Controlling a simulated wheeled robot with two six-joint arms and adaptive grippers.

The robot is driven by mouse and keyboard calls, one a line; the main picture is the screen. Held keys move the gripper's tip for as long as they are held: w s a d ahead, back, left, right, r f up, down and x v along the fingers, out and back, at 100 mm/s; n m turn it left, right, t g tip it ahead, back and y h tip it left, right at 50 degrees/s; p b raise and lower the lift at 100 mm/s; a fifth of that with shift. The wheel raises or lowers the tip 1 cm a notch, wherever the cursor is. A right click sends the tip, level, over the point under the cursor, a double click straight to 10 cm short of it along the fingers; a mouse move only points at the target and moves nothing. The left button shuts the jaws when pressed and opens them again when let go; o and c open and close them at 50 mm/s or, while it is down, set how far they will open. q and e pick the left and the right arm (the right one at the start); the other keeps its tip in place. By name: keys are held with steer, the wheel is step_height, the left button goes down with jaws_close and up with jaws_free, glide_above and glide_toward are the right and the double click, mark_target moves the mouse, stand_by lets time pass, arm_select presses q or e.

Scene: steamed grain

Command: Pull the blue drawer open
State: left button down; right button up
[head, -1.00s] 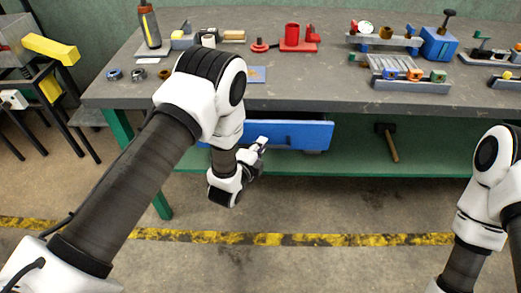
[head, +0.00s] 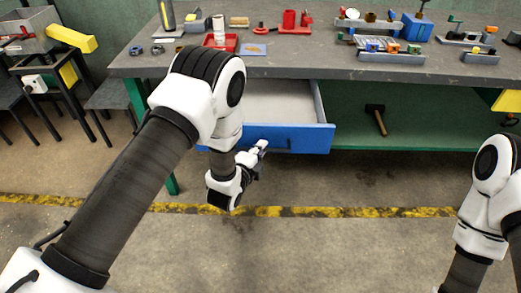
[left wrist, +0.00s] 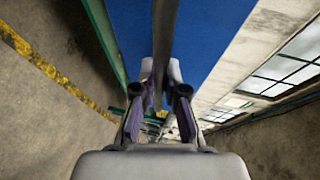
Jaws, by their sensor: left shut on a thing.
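The blue drawer (head: 308,141) under the workbench is pulled well out, and its pale, empty-looking interior (head: 280,102) shows behind the blue front. My left gripper (head: 262,147) is at the drawer front, at its dark handle (head: 290,143). In the left wrist view the blue drawer front (left wrist: 215,40) fills the top, and the handle (left wrist: 165,40) runs between the fingers of my left gripper (left wrist: 161,80), which is shut on it. My left arm hides the drawer's left part. My right arm shows at the right edge; its gripper is out of view.
The grey workbench top (head: 330,66) carries red, blue and grey fixtures and several small parts. A hammer (head: 377,119) lies on the green lower shelf (head: 420,125). Stools (head: 110,97) stand at left. The floor in front is clear, with a yellow-black stripe (head: 330,211).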

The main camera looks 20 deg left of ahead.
arm_select(q)
steer(key=c, duration=1.2)
jaws_free()
steer(key=shift+a, duration=0.1)
steer(key=v, duration=1.2)
